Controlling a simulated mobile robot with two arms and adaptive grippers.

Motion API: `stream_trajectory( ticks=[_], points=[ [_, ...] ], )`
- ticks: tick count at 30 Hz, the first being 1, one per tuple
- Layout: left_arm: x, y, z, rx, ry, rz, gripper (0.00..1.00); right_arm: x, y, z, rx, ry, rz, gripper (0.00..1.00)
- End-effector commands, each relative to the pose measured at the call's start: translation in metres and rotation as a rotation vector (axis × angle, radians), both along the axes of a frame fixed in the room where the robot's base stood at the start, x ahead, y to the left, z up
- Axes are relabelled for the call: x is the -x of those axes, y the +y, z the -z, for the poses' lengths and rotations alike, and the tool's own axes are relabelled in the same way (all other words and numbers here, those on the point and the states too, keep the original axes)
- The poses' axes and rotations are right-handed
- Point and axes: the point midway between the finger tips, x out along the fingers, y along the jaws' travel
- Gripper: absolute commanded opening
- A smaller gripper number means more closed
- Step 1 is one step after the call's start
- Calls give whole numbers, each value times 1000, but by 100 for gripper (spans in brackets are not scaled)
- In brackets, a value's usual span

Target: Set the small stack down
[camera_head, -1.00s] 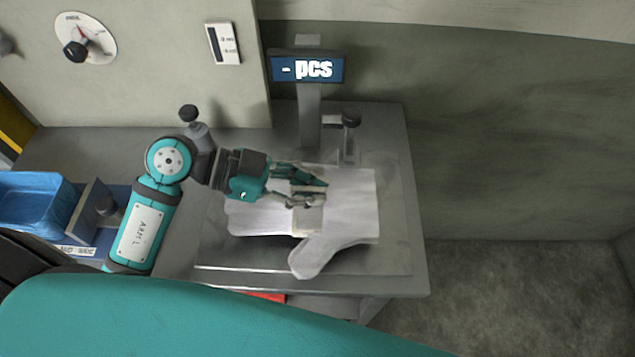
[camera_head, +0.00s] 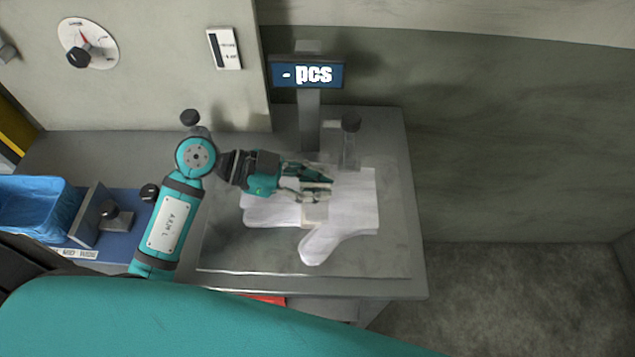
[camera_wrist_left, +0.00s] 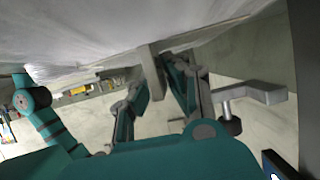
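The small stack of white, thin film gloves (camera_head: 352,205) lies flat over the scale plate (camera_head: 385,258), one thumb lobe pointing toward the front. A pale paper band (camera_head: 314,213) crosses its middle. My left gripper (camera_head: 322,186) is over the band, its fingers closed in on it. In the left wrist view the fingers (camera_wrist_left: 151,72) close from both sides on a pale strip below the white film (camera_wrist_left: 90,40). Whether the stack touches the plate or hangs just above it, I cannot tell. My right gripper is not in view.
The scale display (camera_head: 306,74) reads "- pcs" on a post behind the stack. A black-topped post (camera_head: 350,140) stands close behind. A blue bin (camera_head: 38,205) is at the left. The bench ends to the right, with bare floor beyond.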

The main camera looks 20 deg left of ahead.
Motion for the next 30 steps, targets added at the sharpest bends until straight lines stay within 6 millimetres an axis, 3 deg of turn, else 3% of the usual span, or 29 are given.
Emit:
stream_trajectory(
  ticks=[1,4,14,30],
  points=[
    [0,0,0,0,-1,0,19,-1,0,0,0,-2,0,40],
    [0,0,0,0,-1,0,32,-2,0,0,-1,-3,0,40],
    [0,1,-3,-1,-3,-1,32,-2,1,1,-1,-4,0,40],
    [26,89,-39,-4,1,-1,32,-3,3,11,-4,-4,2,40]
  ],
)
